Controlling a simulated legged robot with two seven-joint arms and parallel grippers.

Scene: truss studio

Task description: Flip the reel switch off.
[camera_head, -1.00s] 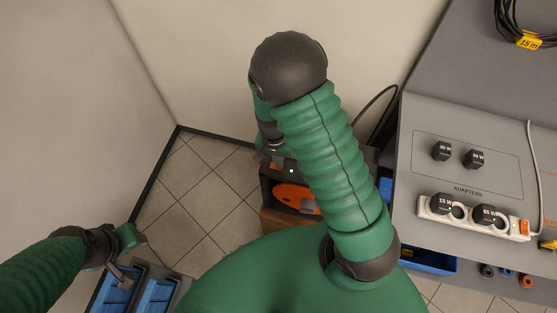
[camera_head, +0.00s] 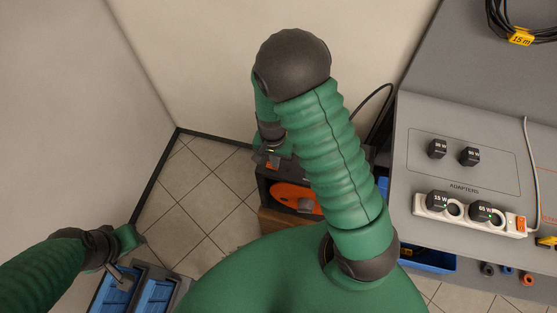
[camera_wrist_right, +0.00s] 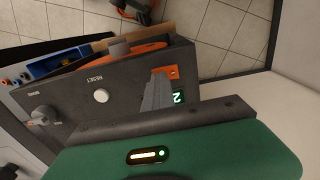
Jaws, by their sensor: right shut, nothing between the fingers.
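The reel box is a dark unit with an orange reel (camera_head: 294,197) in its front, low behind my right arm in the head view. In the right wrist view its top panel (camera_wrist_right: 75,98) carries an orange switch (camera_wrist_right: 172,72) beside a small green-lit display (camera_wrist_right: 178,98). My right gripper (camera_wrist_right: 156,92) is shut and empty, its grey fingers over the panel right by the switch. They cover part of the switch and display, and I cannot tell whether they touch. In the head view the right gripper (camera_head: 268,162) is small at the box's left corner. My left gripper (camera_head: 120,274) is above blue bins; its jaws are unclear.
The panel also has a white RESET button (camera_wrist_right: 101,96) and a grey knob (camera_wrist_right: 42,116). A grey bench (camera_head: 405,190) with adapters and a power strip (camera_head: 470,216) stands to the right. Blue bins (camera_head: 154,296) sit at lower left. Tiled floor (camera_head: 195,195) is clear left of the box.

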